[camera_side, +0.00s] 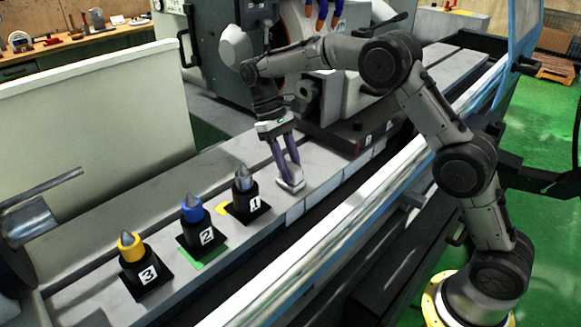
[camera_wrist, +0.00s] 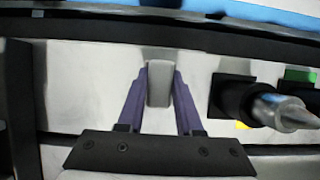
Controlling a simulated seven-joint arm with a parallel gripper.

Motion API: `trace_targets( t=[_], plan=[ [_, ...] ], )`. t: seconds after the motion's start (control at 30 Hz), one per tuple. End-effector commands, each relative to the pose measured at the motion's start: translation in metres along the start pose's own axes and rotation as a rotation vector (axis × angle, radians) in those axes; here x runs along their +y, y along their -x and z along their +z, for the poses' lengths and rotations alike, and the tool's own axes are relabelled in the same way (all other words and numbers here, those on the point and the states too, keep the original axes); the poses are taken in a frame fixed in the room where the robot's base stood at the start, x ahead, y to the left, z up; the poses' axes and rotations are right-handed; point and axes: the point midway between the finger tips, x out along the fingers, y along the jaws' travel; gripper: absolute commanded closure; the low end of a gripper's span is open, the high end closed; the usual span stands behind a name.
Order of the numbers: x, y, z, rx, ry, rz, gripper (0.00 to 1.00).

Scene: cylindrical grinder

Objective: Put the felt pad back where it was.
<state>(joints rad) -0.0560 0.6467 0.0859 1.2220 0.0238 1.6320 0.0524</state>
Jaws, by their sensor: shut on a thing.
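My gripper (camera_side: 287,172) points down over the grey machine table, to the right of the holder marked 1. Its purple fingers are shut on a small pale grey block with rounded edges, which looks like the felt pad (camera_side: 291,185). In the wrist view the pad (camera_wrist: 159,86) sits between the two fingertips (camera_wrist: 160,76), with its long side along the fingers. The pad is at or just above the table surface; I cannot tell whether it touches.
Three black holders with pointed tips stand in a row: number 1 (camera_side: 246,203), blue-ringed number 2 (camera_side: 206,239) and yellow-ringed number 3 (camera_side: 142,276). Yellow (camera_side: 221,208) and green (camera_side: 211,257) patches show beside two of them. A pale panel (camera_side: 90,120) stands behind.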

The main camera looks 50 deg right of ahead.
Motion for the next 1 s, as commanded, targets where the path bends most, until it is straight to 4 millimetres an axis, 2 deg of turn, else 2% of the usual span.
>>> trace_targets(
  t=[0.37, 0.4, 0.57, 0.87, 1.0],
  plan=[
    [0.0, -0.004, -0.002, 0.001, 0.0, 0.0, 1.0],
    [0.0, -0.004, -0.002, 0.001, 0.0, 0.0, 0.64],
    [0.0, -0.004, -0.002, 0.001, 0.0, 0.0, 0.36],
    [0.0, -0.003, -0.002, 0.002, 0.0, 0.0, 0.36],
    [0.0, 0.008, -0.001, 0.004, 0.0, 0.0, 0.36]
  ],
)
